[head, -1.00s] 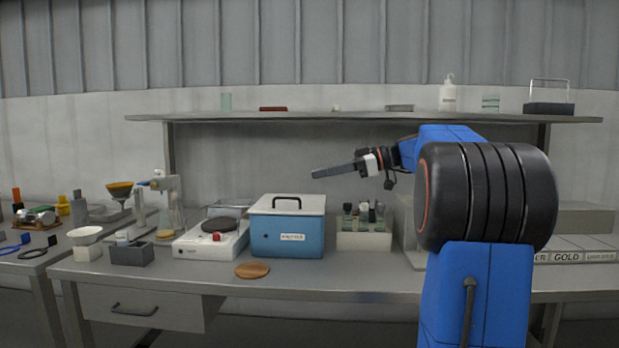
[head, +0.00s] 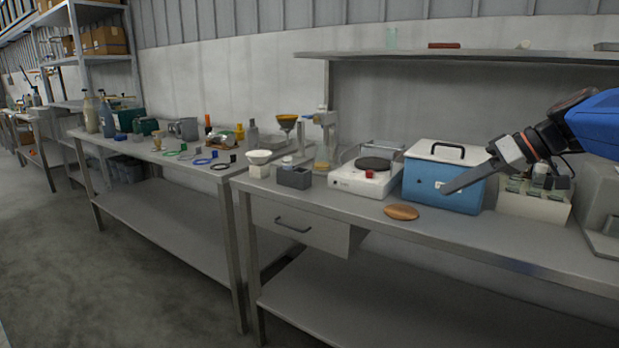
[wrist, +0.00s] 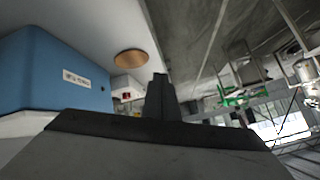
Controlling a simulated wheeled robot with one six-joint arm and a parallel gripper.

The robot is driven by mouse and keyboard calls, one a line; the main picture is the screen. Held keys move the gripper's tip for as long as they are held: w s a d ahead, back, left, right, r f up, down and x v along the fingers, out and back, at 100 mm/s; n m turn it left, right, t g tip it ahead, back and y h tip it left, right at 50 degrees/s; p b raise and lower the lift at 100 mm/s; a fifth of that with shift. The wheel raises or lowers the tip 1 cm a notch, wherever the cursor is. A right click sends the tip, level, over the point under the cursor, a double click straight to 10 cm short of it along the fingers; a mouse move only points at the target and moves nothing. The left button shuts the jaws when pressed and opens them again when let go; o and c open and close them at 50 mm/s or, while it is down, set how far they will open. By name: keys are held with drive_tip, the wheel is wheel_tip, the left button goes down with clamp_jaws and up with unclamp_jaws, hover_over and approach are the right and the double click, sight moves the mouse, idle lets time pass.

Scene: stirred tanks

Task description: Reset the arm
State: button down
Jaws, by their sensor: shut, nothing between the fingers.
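My gripper (head: 446,191) is at the right of the head view, on my blue arm, pointing left and slightly down. Its fingers are shut and empty. It shows in front of the blue box (head: 425,186), which has a light lid and a black handle. In the wrist view the shut fingers (wrist: 160,90) stand at the middle, with the blue box (wrist: 50,75) to their left. From these views I cannot tell the gap between the fingers and the box.
A hot plate (head: 360,182), a brown round mat (head: 401,212) and a white rack of bottles (head: 535,203) stand near the box on the bench. A shelf (head: 470,55) runs above. A second table (head: 170,160) with small items is at left. The floor (head: 90,260) in front is clear.

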drive_tip(key=s+a+f+m+h, duration=0.3)
drive_tip(key=s+f+m+h, duration=0.3)
drive_tip(key=s+f, duration=1.7)
drive_tip(key=shift+s+f+g+h, duration=0.2)
drive_tip(key=shift+s+g+h, duration=0.1)
drive_tip(key=shift+h, duration=0.8)
